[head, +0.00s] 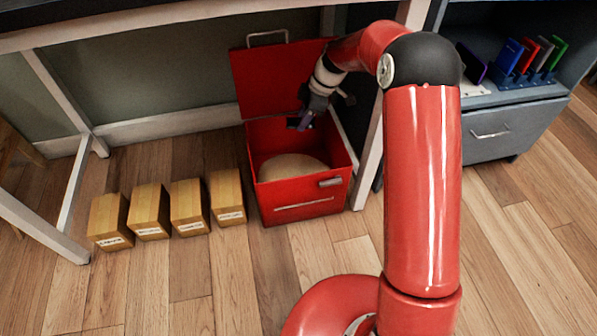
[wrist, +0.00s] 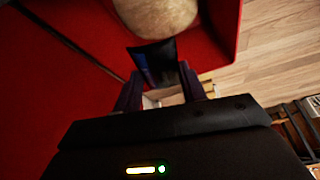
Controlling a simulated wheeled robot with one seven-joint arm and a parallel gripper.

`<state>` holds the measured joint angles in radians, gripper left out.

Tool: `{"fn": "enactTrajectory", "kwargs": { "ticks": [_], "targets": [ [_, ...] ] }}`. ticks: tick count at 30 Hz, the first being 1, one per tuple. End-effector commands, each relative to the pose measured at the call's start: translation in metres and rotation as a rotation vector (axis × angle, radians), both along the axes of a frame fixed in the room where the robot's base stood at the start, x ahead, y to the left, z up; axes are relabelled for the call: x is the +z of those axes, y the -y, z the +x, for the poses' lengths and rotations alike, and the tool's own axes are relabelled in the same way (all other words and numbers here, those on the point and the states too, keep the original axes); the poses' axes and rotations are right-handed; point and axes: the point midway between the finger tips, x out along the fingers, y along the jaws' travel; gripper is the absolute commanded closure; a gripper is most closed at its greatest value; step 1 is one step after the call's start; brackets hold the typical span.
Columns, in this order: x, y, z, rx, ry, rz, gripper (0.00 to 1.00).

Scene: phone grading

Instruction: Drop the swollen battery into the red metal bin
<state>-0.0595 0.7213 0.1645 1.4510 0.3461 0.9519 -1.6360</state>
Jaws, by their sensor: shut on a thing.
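The red metal bin (head: 300,198) stands on the floor with its lid (head: 270,85) raised at the back. A pale sand-coloured fill shows inside it. My gripper (head: 303,122) is over the rear part of the bin's opening. In the wrist view my gripper (wrist: 158,84) is shut on a dark, flat thing, which I take for the swollen battery (wrist: 153,60). The battery is held between the two purple fingers, and its swelling cannot be made out. The bin's red surfaces and the rounded pale fill (wrist: 157,14) show beyond it.
Several wooden blocks with labels (head: 150,210) stand in a row left of the bin. A white table frame (head: 75,150) stands around and above it. A grey drawer cabinet (head: 500,135) with coloured upright items is at the right. The front floor is clear.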

Motion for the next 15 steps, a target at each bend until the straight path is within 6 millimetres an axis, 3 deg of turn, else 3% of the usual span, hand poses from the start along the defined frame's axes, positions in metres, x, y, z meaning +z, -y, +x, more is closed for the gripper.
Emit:
{"fn": "enactTrajectory", "kwargs": {
  "ticks": [4,13,14,15],
  "targets": [
    [-0.0164,-0.0007,0.0,0.001,0.0,0.001,0.82],
    [-0.0181,-0.0007,0.0,0.001,0.001,0.001,0.82],
    [-0.0181,-0.0007,0.0,0.001,0.001,0.001,0.58],
    [-0.0182,-0.0006,0.0,0.001,0.001,0.001,0.52]
  ]
}}
